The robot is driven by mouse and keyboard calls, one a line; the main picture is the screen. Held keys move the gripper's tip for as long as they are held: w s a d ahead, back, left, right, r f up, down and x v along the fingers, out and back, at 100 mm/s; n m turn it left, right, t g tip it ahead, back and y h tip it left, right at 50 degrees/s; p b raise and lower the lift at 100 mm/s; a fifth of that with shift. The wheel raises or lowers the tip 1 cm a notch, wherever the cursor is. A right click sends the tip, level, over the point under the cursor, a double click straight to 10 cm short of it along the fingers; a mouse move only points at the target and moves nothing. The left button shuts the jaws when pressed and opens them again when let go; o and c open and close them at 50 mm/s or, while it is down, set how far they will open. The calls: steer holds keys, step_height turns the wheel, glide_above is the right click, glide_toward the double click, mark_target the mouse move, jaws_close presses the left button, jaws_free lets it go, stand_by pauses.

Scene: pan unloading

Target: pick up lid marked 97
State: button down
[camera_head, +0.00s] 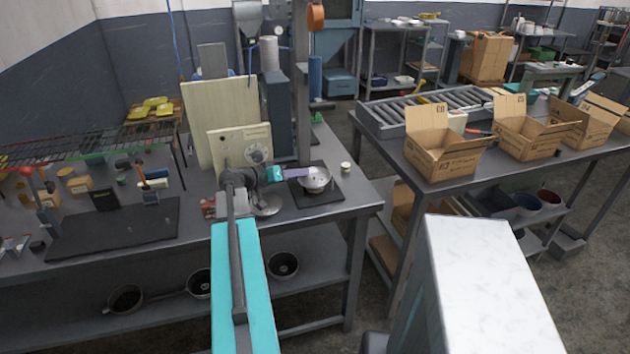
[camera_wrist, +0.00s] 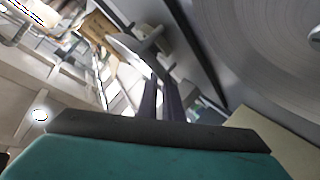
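My gripper (camera_head: 301,173) has a teal body and purple fingers. In the head view its fingers reach right to a shiny round metal piece (camera_head: 317,181) over a dark square mat (camera_head: 325,200) on the workbench. I cannot tell whether this piece is a lid or a pan, or whether the fingers touch it. In the wrist view the fingers (camera_wrist: 161,88) lie close together, with a pale grey shape (camera_wrist: 128,47) near their tips. Whether they grip it is unclear. No number 97 is readable.
A flat round metal disc (camera_head: 267,206) lies left of the mat. A beige box with a dial (camera_head: 240,148) stands behind the gripper. A small can (camera_head: 346,168) stands right of the mat. Open cardboard boxes (camera_head: 445,157) occupy the right table.

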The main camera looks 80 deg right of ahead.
steer(key=shift+r, duration=0.1)
stand_by(0.4)
steer(key=shift+r+b, duration=0.65)
steer(key=shift+r, duration=0.65)
steer(key=a, duration=0.3)
steer(key=a+r+b, duration=0.1)
steer(key=a, duration=0.1)
steer(key=a+b, duration=0.1)
steer(key=a, duration=0.2)
steer(key=shift+s+a+r, duration=0.15)
steer(key=shift+s+a, duration=0.1)
steer(key=shift+a, duration=0.05)
steer(key=a+b, duration=0.2)
steer(key=b, duration=0.2)
steer(key=shift+b, duration=0.4)
steer(key=shift+w+b, duration=0.1)
steer(key=shift+b, duration=0.3)
steer(key=b, duration=0.5)
steer(key=shift+a+r, duration=0.1)
steer(key=shift+a, duration=0.15)
steer(key=a+b, duration=0.1)
steer(key=b, duration=0.5)
steer(key=a+b, duration=0.1)
steer(key=b, duration=0.3)
steer(key=shift+a+r, duration=0.1)
